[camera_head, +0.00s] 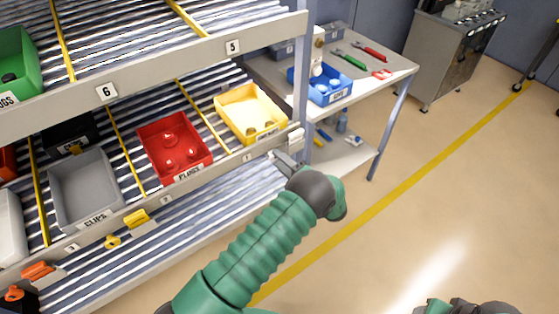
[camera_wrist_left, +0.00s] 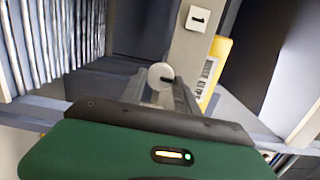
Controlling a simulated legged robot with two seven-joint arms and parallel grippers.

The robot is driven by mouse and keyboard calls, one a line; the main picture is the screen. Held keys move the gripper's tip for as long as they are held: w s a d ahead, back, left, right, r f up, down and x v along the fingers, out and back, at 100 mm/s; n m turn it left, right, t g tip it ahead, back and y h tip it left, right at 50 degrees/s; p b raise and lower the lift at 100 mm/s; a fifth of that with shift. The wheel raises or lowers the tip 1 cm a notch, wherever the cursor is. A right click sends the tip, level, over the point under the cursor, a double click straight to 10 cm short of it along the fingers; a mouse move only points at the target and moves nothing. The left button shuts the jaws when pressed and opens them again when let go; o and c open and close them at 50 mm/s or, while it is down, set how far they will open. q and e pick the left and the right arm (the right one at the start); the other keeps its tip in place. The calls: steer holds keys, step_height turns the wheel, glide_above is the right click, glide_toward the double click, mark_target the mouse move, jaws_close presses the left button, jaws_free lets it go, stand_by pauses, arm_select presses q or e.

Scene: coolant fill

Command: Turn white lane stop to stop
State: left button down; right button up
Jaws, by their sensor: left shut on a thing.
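The white lane stop (camera_head: 296,134) sits on the front rail of the middle shelf, at its right end near the rack post and the "1" tag. My left gripper (camera_head: 284,160) is at the rail just below and left of it. In the left wrist view the round white end of the stop (camera_wrist_left: 160,75) lies between the fingertips of my left gripper (camera_wrist_left: 163,84), which is shut on it. The stop's exact turn angle is hard to tell. My right gripper is out of view; only part of my right arm shows at the bottom right.
A yellow bin (camera_head: 250,112) stands in the lane behind the stop, with a red bin (camera_head: 174,146) and a grey bin (camera_head: 84,188) to the left. Yellow lane stops (camera_head: 136,218) sit along the rail. A side table (camera_head: 385,84) stands behind the rack; floor at right is clear.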

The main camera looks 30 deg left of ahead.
arm_select(q)
steer(key=c, duration=1.2)
jaws_free()
steer(key=shift+d+f, duration=0.15)
steer(key=shift+o, duration=1.4)
steer(key=shift+w, duration=0.2)
steer(key=shift+s, duration=0.15)
steer(key=b+v, duration=0.1)
steer(key=v, duration=1.6)
